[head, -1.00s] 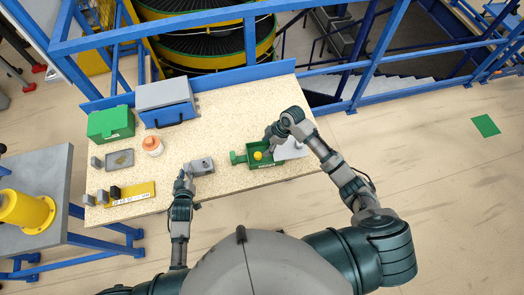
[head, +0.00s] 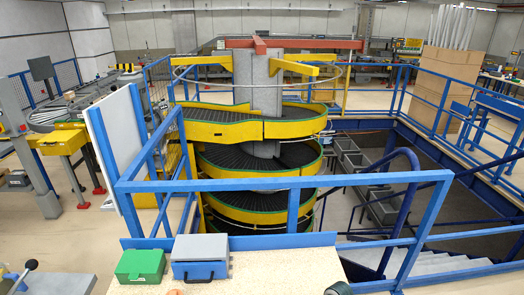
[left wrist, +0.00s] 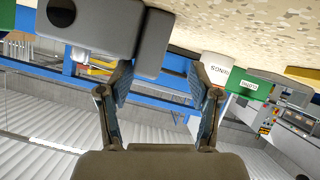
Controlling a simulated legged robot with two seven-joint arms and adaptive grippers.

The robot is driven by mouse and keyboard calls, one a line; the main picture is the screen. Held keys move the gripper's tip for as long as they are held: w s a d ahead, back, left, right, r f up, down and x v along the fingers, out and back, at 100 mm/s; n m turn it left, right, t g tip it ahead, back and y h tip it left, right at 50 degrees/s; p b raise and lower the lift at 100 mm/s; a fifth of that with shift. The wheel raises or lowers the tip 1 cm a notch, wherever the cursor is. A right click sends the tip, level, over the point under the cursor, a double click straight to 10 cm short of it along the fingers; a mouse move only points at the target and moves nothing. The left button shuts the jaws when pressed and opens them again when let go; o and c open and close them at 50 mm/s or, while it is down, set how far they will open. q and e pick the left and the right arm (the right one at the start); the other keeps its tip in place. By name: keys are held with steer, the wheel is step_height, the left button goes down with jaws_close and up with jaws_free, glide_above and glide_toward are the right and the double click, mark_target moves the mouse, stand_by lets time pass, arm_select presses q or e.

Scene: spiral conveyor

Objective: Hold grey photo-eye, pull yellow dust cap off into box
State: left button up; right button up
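A grey rounded block, which looks like the photo-eye (left wrist: 152,42), shows at the top of the left wrist view, beside a larger grey body (left wrist: 92,22). My left gripper (left wrist: 160,82) has its two fingers apart. The block reaches between the fingertips, with a visible gap on its right side, so I see no firm grip. The yellow dust cap cannot be made out in the current views. A green labelled container (left wrist: 250,85) and a white labelled one (left wrist: 219,68) stand beyond the fingers. My right gripper is outside both current views.
In the head view, a green case (head: 140,265) and a grey-blue case (head: 200,258) stand at the back of the workbench (head: 270,275). Blue railing (head: 280,183) runs behind it, with the spiral conveyor (head: 262,160) beyond. Stairs drop away at right.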

arm_select(q)
steer(key=shift+s+f, duration=0.2)
steer(key=shift+f, duration=0.2)
steer(key=v, duration=1.1)
steer(key=shift+s+r, duration=0.2)
steer(key=shift+r, duration=0.3)
steer(key=shift+s, duration=0.1)
